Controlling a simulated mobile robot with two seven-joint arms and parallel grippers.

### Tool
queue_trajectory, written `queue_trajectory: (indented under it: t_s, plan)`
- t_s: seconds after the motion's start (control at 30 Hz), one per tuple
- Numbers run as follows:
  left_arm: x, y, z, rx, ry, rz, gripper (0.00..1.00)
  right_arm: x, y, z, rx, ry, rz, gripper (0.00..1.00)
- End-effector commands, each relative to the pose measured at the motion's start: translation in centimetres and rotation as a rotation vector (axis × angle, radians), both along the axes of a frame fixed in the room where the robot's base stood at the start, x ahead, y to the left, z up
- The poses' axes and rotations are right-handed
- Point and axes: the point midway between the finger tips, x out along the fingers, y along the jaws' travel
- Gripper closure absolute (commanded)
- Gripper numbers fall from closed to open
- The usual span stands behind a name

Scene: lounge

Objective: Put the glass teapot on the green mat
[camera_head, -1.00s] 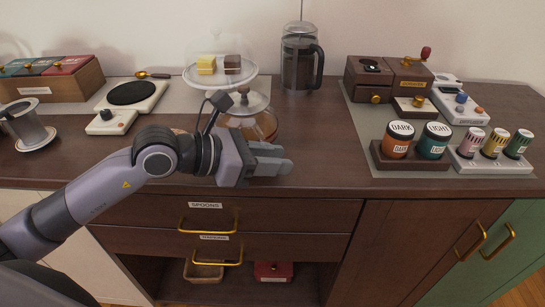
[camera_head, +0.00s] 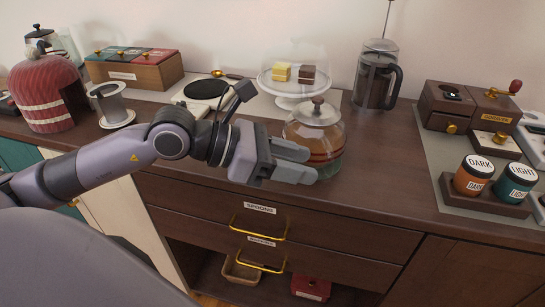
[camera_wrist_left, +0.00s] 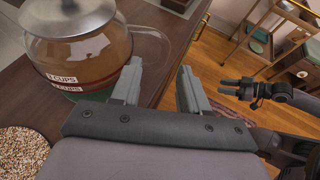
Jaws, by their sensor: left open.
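The glass teapot (camera_head: 328,133) stands upright on the dark wooden counter, with amber liquid inside and a metal lid. In the left wrist view the teapot (camera_wrist_left: 88,54) is at the upper left, with its clear handle loop near the fingertips. My left gripper (camera_head: 302,162) is open in front of the teapot's lower body; in its wrist view the gap between the fingers (camera_wrist_left: 160,78) looks empty. My right gripper (camera_wrist_left: 232,88) shows small and dark at the right of the wrist view; its jaw state is unclear.
A domed cake stand (camera_head: 292,84) is close behind the teapot, with a French press (camera_head: 376,82) to its right. A hot plate (camera_head: 207,91) is at the left. A greyish mat (camera_head: 428,150) holds a grinder and jars. Bare counter lies right of the teapot.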

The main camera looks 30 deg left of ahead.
Motion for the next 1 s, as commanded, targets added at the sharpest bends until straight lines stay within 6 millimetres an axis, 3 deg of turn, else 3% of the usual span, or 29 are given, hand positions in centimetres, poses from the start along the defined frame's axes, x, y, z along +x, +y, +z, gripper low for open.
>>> queue_trajectory:
  t_s: [0.33, 1.0]
  plan:
    - [-2.0, 2.6, 1.0, 0.004, 0.002, 0.003, 0.56, 0.1, 0.2, -0.9, 0.006, -0.003, 0.001, 0.57]
    - [-2.5, 3.0, 1.7, 0.001, 0.0, -0.003, 0.56, 0.1, 0.0, -1.1, -0.004, -0.002, 0.009, 0.57]
